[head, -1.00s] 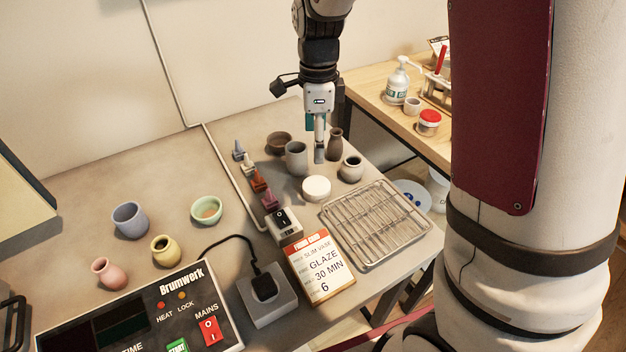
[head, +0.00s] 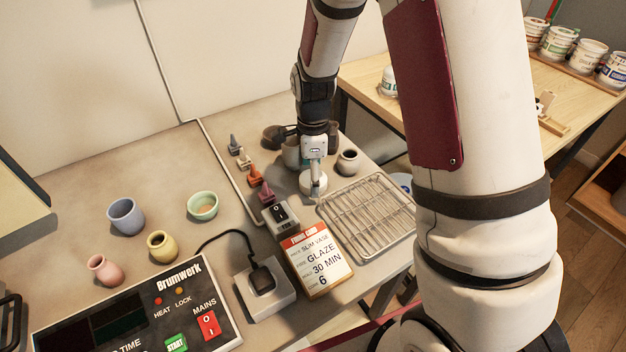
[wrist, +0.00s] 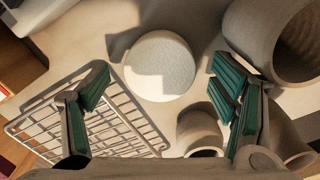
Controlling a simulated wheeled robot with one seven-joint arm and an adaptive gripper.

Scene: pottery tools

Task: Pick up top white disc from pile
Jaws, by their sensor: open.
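The white disc pile (head: 308,184) stands on the grey table, just left of the wire rack. From above, the round top white disc (wrist: 160,66) shows in the wrist view; any discs under it are hidden. My gripper (head: 316,190) is over the pile in the head view and partly covers it. In the wrist view my gripper (wrist: 160,92) is open, with a teal-padded finger on each side of the disc. The fingers are apart from the disc, and nothing is between them but the disc below.
The wire rack (head: 366,218) lies right of the pile. A small dark-mouthed pot (head: 348,162) stands close behind it, and a large grey cup (wrist: 262,40) is near the right finger.

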